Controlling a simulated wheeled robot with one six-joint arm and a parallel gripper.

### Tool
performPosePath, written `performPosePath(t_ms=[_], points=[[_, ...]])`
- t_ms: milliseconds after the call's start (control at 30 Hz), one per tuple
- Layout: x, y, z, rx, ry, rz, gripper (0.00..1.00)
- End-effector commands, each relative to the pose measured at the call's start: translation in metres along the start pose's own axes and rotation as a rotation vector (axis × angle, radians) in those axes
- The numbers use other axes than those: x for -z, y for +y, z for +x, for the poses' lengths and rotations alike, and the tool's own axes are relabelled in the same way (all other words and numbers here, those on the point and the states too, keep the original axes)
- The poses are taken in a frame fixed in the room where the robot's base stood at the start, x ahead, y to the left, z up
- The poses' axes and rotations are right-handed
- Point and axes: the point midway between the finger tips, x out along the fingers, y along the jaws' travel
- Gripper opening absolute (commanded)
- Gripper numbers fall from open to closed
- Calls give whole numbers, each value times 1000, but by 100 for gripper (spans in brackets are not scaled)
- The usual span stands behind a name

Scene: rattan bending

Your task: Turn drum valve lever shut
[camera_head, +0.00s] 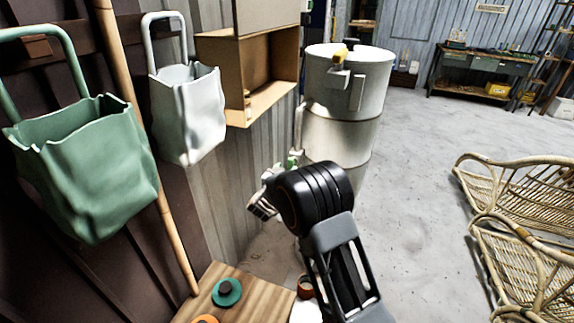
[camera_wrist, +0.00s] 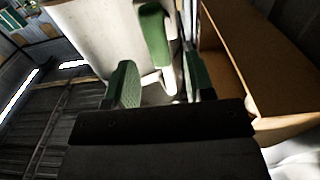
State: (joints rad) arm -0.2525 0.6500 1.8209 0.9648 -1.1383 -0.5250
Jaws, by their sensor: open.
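The drum (camera_head: 345,125) is a tall white cylinder standing behind my arm; its pale wall also fills the upper left of the wrist view (camera_wrist: 98,40). A green lever handle (camera_wrist: 155,35) shows in the wrist view beside the drum wall, ahead of my gripper (camera_wrist: 160,68). The two green finger pads are apart, and the handle lines up with the gap between them. I cannot tell whether they touch it. In the head view a small green patch by the drum's lower left is mostly hidden by my wrist, and I cannot tell if it is lever or finger.
An open wooden box (camera_head: 262,75) hangs on the wall left of the drum, close on the right in the wrist view (camera_wrist: 250,75). White (camera_head: 186,115) and green bags (camera_head: 85,165) hang at left. A wooden tabletop (camera_head: 235,295) lies below. Rattan chairs (camera_head: 520,225) stand right; the middle floor is clear.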

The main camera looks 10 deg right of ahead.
Motion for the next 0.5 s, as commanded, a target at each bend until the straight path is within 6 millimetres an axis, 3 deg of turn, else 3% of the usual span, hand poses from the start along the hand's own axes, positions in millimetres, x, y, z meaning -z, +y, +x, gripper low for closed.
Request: performPosePath(t_ms=[200, 500], points=[[-1, 0, 31, -1, -1, -1, 49], [-1, 0, 46, 0, -1, 0, 49]])
